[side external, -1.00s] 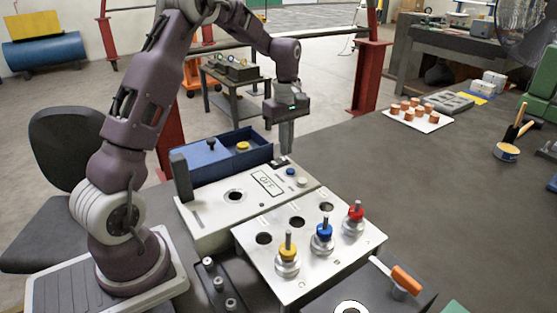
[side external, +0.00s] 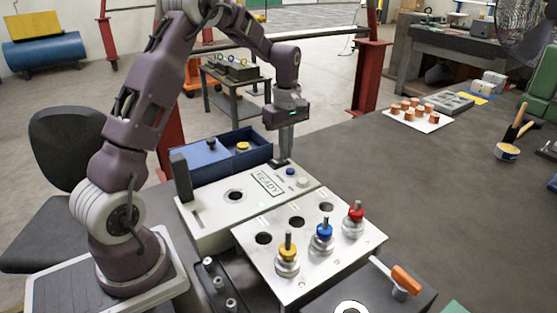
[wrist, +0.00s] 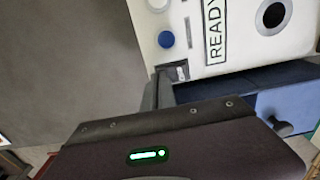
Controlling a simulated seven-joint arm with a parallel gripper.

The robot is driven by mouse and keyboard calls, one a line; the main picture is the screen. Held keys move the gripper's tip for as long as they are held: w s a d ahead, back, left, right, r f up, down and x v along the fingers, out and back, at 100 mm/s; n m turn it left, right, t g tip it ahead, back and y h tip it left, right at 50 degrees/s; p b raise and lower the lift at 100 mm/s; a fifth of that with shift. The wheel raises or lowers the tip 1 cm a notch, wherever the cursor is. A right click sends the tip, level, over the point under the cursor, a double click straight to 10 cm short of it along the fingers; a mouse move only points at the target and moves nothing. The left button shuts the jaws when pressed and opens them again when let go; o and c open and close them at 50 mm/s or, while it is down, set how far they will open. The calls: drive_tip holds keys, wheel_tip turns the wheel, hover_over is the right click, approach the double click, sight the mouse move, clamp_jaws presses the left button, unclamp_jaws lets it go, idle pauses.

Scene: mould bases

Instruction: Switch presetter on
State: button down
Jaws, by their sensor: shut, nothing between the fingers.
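The presetter (side external: 215,215) is a pale box on the bench, with a round hole, a blue button (side external: 290,171), a white button (side external: 302,182) and a display (side external: 268,184) that reads READY. The display also shows in the wrist view (wrist: 214,30). A small dark switch plate (wrist: 174,74) sits at the presetter's far edge. My gripper (side external: 284,158) is shut and empty, pointing down with its fingertips at that plate. In the wrist view its fingers (wrist: 158,90) are beside the plate; I cannot tell whether they touch it.
A blue bin (side external: 225,160) with a black knob and a yellow piece stands behind the presetter. A metal plate (side external: 280,270) in front carries tools with yellow, blue and red collars. An orange-handled lever (side external: 406,280) is at front right. The bench to the right is mostly clear.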

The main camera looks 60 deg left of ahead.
wheel_tip(320, 180, up, 7)
idle(0.6)
